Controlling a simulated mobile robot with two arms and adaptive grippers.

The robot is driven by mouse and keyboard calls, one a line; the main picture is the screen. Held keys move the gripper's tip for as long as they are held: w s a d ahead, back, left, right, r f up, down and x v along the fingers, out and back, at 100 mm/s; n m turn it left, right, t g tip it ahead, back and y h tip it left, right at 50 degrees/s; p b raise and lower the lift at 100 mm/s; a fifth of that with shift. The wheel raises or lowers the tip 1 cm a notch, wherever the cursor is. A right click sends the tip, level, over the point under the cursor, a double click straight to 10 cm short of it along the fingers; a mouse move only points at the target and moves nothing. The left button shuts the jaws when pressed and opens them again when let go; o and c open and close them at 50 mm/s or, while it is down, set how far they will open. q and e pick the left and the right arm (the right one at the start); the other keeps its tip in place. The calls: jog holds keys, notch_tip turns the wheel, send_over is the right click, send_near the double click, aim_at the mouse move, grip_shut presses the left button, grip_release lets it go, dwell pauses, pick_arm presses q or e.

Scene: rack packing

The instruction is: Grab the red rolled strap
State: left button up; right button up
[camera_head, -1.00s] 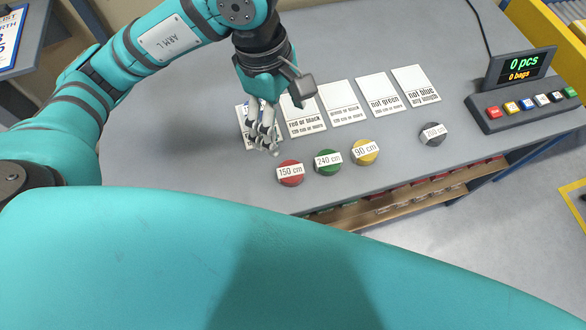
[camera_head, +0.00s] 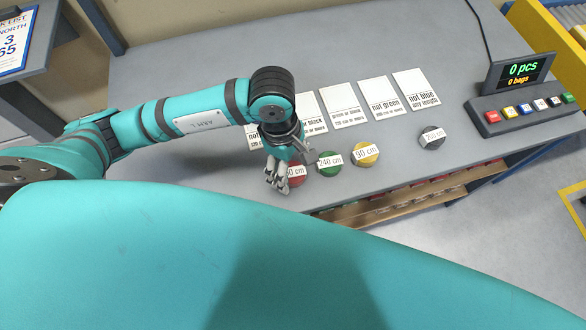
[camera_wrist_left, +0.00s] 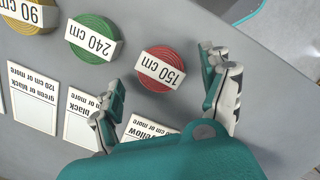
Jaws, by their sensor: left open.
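The red rolled strap (camera_head: 297,181), labelled 150 cm, lies flat on the grey table near its front edge. My left gripper (camera_head: 277,185) is just beside it on the left and partly covers it in the head view. In the left wrist view the strap (camera_wrist_left: 170,58) shows whole, ahead of the open left gripper (camera_wrist_left: 168,88) and between the lines of its two fingers. The fingers hold nothing. I cannot tell from these frames how high the fingertips are above the table. My right gripper is not in view.
A green roll (camera_head: 330,163), a yellow roll (camera_head: 365,154) and a dark grey roll (camera_head: 432,137) lie to the right. White label cards (camera_head: 345,104) lie behind them. A button console (camera_head: 530,113) with a display stands at the right. The table's left part is clear.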

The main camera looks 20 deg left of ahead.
aim_at(293, 174)
pick_arm(q)
jog(key=shift+d+f, duration=0.1)
jog(key=shift+f, duration=1.15)
jog(key=c, duration=1.3)
